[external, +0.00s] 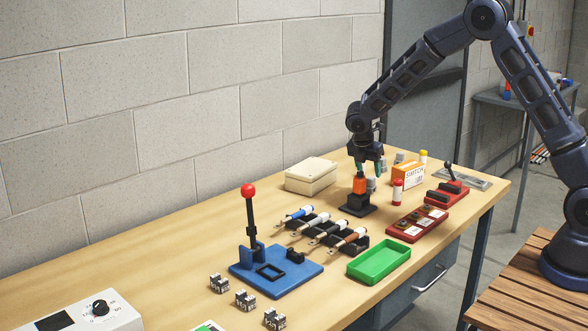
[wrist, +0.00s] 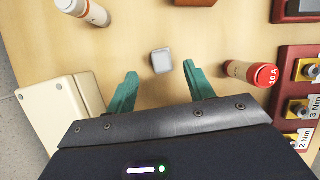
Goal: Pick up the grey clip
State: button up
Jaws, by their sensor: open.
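A small grey block, which I take for the grey clip (wrist: 161,62), lies on the wooden bench in the wrist view. It sits between and slightly beyond the fingertips of my gripper (wrist: 160,82), touching neither teal finger. My gripper is open and empty. In the external view my gripper (external: 369,164) points down over the bench. A small grey piece (external: 371,184) shows just below it, probably the same clip, partly crowded by an orange-topped black stand (external: 358,201).
A beige box (wrist: 62,112) stands close on the left. A SWITCH carton (external: 408,175) and a green tray (external: 379,263) also stand on the bench.

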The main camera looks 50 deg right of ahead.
aim_at(370, 178)
jog(key=shift+x, duration=3)
jog(key=shift+s, duration=0.15)
jog(key=shift+c, duration=0.2)
jog(key=c, duration=1)
